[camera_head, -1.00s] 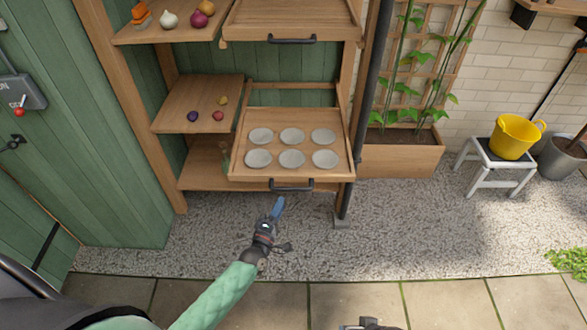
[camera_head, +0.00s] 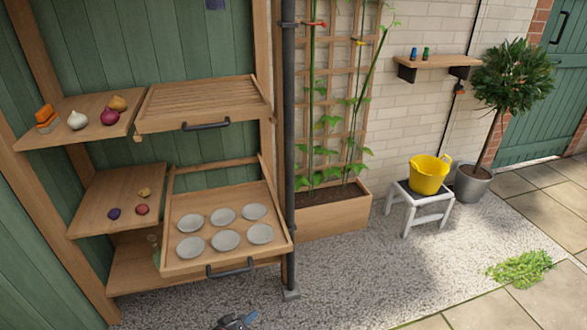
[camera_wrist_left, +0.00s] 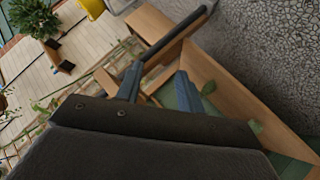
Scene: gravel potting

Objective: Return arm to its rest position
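My left gripper (camera_head: 236,321) shows only in part at the bottom edge of the head view, below the handle of the lower pulled-out tray. The left wrist view shows its two blue fingers (camera_wrist_left: 160,86) apart, with nothing held between them. The rest of the left arm is out of the head view. My right gripper is not in view.
The wooden lower tray (camera_head: 184,262) holds several grey dishes and has a dark handle (camera_head: 230,268). A slatted upper tray (camera_head: 200,100) is above it. A dark pipe (camera_head: 289,150) stands beside the shelves. A white stool (camera_head: 408,212) holds a yellow bucket (camera_head: 428,177). Gravel (camera_head: 350,275) lies clear.

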